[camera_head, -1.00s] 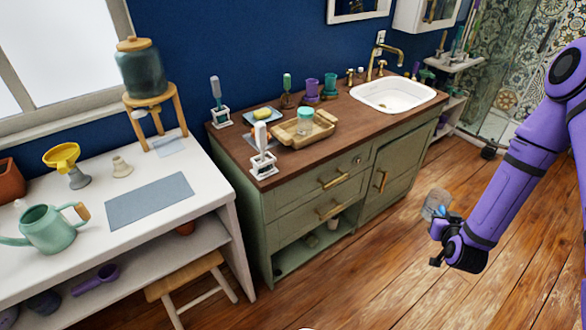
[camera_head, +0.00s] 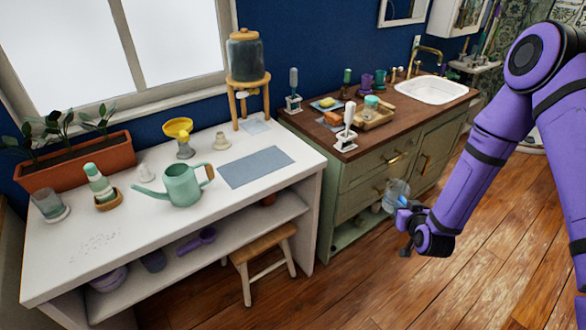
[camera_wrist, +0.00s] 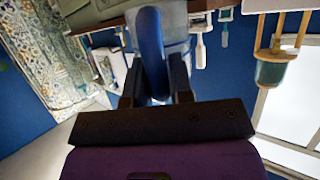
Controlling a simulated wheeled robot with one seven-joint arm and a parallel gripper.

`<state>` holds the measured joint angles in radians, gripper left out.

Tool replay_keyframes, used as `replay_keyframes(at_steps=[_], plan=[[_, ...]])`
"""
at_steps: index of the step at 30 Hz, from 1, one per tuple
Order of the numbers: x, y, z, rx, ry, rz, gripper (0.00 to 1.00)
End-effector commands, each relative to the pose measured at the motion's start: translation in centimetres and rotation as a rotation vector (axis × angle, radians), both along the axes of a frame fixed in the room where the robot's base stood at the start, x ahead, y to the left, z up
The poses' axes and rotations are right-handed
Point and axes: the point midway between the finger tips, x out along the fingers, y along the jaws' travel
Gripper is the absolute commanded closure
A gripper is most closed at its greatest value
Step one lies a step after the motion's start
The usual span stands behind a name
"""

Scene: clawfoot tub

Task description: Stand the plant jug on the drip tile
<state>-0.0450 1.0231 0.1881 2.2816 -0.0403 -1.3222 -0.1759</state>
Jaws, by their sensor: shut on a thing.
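My gripper (camera_head: 408,222) is shut on a clear, bluish jug (camera_head: 397,190), which I take to be the plant jug. It is held in the air in front of the green cabinet, apart from any surface.
The white bench (camera_head: 130,247) holds a larger grey mat (camera_head: 256,167), a teal watering can (camera_head: 183,186), a yellow funnel (camera_head: 179,130) and a planter (camera_head: 80,164). A wooden stool (camera_head: 262,252) stands before it. The cabinet's wooden top (camera_head: 418,118) is crowded. Floor is clear near my gripper.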

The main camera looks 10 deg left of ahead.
Motion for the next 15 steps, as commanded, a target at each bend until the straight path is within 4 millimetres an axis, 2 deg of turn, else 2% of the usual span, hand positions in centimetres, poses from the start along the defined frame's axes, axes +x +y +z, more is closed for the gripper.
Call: replay_keyframes(at_steps=[1, 7, 12, 15], plan=[[0.4, 3.1, 0.7, 0.0, -0.006, 0.055, 1.0], [0.2, 14.1, 3.2, 0.001, -0.006, 0.243, 1.0], [-1.7, 23.1, 5.5, 0.001, -0.005, 0.393, 1.0], [-3.3, 27.7, 6.8, 0.0, -0.005, 0.47, 1.0]])
